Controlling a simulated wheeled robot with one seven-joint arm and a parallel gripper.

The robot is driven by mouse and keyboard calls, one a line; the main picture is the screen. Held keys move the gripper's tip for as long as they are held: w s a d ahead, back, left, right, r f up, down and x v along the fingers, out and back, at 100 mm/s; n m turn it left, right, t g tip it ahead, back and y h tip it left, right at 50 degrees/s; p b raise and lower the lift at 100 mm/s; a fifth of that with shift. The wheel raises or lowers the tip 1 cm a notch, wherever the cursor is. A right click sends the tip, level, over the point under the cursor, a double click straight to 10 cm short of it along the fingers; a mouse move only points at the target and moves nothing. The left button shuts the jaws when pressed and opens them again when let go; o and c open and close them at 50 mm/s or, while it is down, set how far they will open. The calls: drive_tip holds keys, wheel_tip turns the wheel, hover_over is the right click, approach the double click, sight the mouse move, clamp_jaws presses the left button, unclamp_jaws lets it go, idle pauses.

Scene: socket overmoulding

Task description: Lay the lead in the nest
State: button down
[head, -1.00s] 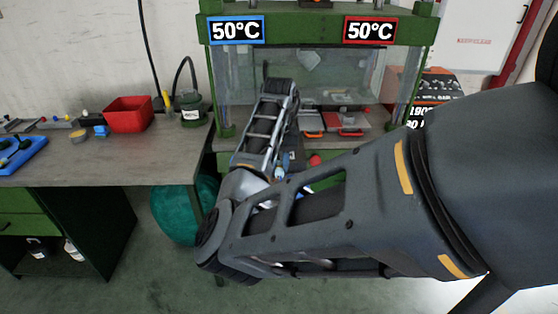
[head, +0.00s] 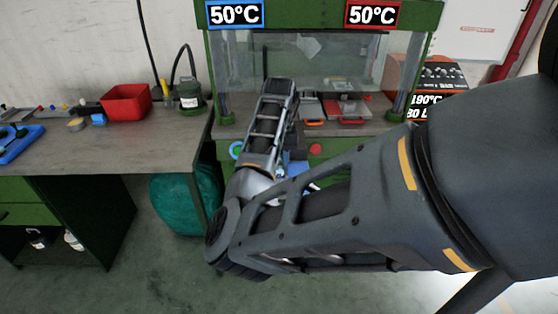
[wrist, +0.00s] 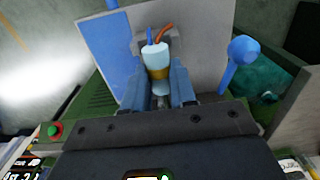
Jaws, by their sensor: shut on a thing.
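In the wrist view, the lead (wrist: 157,52) is a pale plug-like body with a gold band and with a blue and an orange wire at its far end. My gripper (wrist: 159,76) is shut on it, with one blue-grey finger on each side. A grey plate (wrist: 200,32) with blue parts beside it lies beyond the lead. In the head view my arm hides the lead and my fingers. I cannot tell which part is the nest, or whether the lead touches anything beyond the fingers.
A green press (head: 224,75) with clear guards stands ahead, with trays with orange (head: 312,121) and red (head: 351,121) handles on its bed. A red button (head: 316,149) is on its front. The left bench (head: 150,150) holds a red bin (head: 126,103).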

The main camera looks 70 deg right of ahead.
drive_tip(key=c, duration=0.8)
unclamp_jaws()
drive_tip(key=shift+r, duration=0.1)
wheel_tip(320, 180, up, 8)
drive_tip(key=shift+f, duration=0.15)
idle(0.4)
